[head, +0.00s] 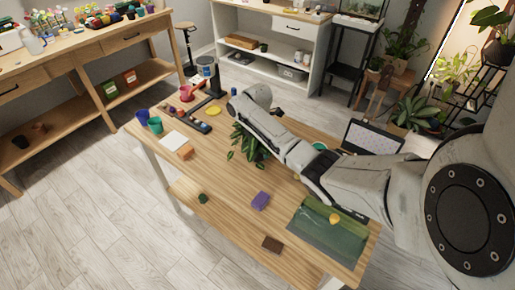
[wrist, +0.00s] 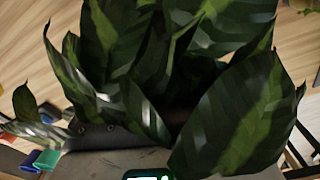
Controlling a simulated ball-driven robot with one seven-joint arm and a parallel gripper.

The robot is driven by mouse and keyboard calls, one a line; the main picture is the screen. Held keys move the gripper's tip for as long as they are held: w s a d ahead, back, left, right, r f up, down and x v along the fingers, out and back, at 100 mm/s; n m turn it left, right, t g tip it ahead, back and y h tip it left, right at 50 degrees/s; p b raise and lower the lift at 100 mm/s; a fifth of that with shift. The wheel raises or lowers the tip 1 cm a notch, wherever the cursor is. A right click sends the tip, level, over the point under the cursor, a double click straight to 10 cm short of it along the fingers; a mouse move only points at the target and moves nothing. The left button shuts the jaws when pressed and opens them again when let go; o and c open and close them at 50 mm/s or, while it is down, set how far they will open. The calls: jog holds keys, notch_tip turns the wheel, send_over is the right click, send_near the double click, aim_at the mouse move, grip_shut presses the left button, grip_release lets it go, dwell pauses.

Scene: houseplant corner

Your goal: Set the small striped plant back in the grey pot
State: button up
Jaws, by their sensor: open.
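The small striped plant (head: 246,143) shows in the head view as a clump of dark green leaves on the wooden table, partly behind my arm. In the wrist view its broad leaves (wrist: 130,50), dark green with paler stripes, fill most of the picture, close in front of my gripper (wrist: 115,140). The gripper's grey body shows along the bottom edge. It is open; the leaves hide its fingertips. The plant's base is hidden too, so I cannot tell what it stands in. I cannot make out the grey pot for certain in either view.
The front left of the tabletop is mostly clear.

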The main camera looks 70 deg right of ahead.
jog(key=shift+f, duration=0.7)
jog(key=shift+c, duration=0.4)
jog(key=c, duration=1)
jog(key=shift+o, duration=0.2)
jog(key=shift+r, duration=0.1)
